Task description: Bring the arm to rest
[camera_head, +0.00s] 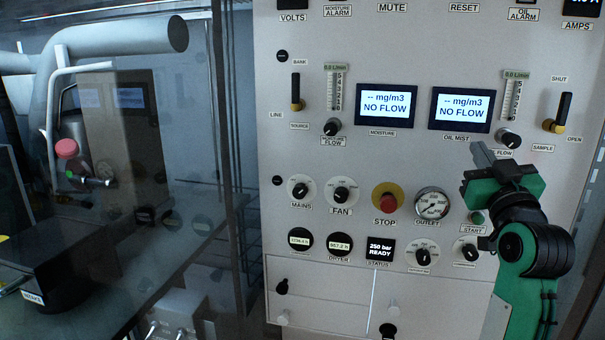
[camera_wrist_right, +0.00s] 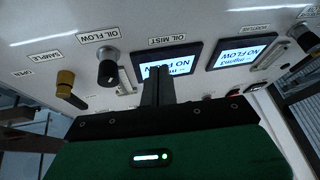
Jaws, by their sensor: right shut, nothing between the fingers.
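My right gripper (camera_head: 482,156) is raised in front of the right part of the control panel (camera_head: 300,240), just below the oil mist display (camera_head: 462,109). Its fingers are shut with nothing between them. In the right wrist view the shut fingers (camera_wrist_right: 158,85) stand in front of the oil mist display (camera_wrist_right: 180,60) and cover part of it. The green arm comes up from the lower right in the head view and hides part of the panel. I cannot tell from these frames whether the fingertips touch the panel. My left gripper is not in view.
Close to the right gripper are the oil flow knob (camera_head: 508,138), the green start button (camera_head: 477,218) and the yellow-ended sample handle (camera_head: 556,125). A red stop button (camera_head: 388,203) sits mid-panel. A glossy transparent pane and large pipes (camera_head: 120,38) stand at the left.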

